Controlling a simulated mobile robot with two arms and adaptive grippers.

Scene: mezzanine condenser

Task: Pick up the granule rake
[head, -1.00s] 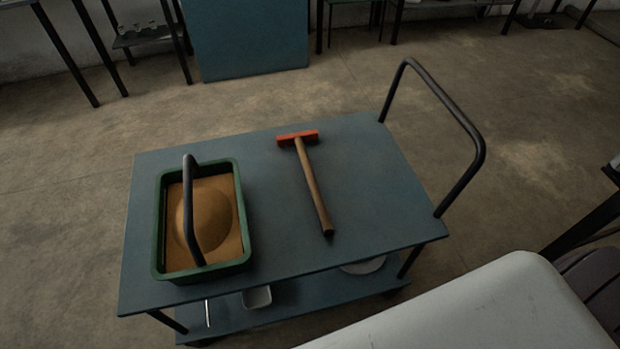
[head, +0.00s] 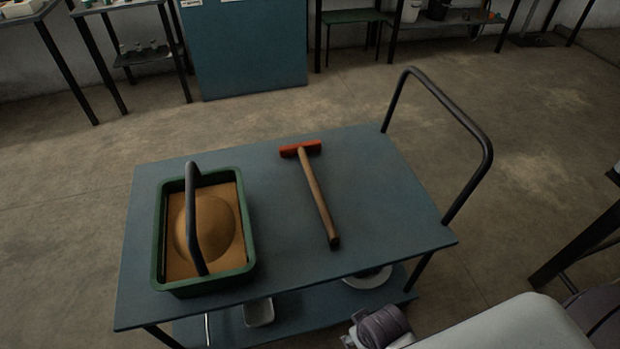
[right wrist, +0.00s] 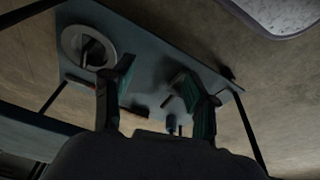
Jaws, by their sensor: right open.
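The granule rake (head: 318,198) lies flat on the blue cart top, right of its middle in the head view. It has a red head (head: 300,149) at the far end and a brown wooden handle pointing toward the near edge. My right gripper (right wrist: 158,85) is open in the right wrist view, its fingers apart with nothing seen held between them. In the head view only part of my right wrist shows at the bottom edge, beyond the cart's near side and apart from the rake. I cannot make out the rake in the right wrist view. My left gripper is out of view.
A green tray (head: 157,245) of tan granules with a black arched handle stands left of the rake. A black push rail (head: 455,112) rises at the cart's right end. The lower shelf (head: 300,318) holds a white round item (head: 367,281) and a small pale tray (head: 259,313).

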